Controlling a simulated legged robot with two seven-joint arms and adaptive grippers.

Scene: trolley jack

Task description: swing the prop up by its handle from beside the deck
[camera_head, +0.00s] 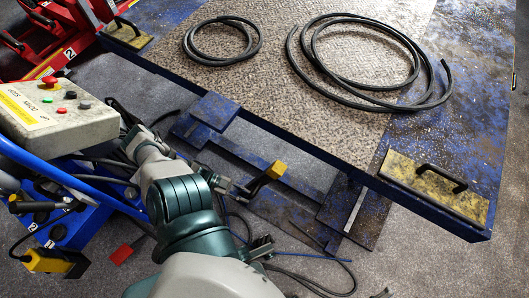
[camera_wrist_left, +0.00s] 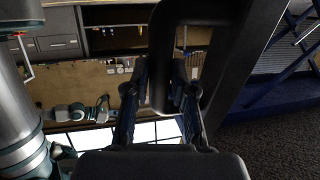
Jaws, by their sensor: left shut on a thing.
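The blue deck (camera_head: 345,160) with its patterned metal top fills the upper right of the head view. Beside its near edge is a yellow block (camera_head: 277,170) with a black handle (camera_head: 256,184), which I take for the prop's handle. My left gripper (camera_head: 241,188) reaches it from the left and is shut on the handle. In the left wrist view the two fingers of my left gripper (camera_wrist_left: 160,95) close on the black handle loop (camera_wrist_left: 205,13). How the handle joins the prop is hidden. I do not make out my right gripper.
Two black hoses (camera_head: 362,22) (camera_head: 222,20) lie coiled on the deck. A yellow plate with a black handle (camera_head: 440,182) is at its near right corner. A control box (camera_head: 52,118) stands at left. Cables and a blue frame (camera_head: 220,110) lie around the arm.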

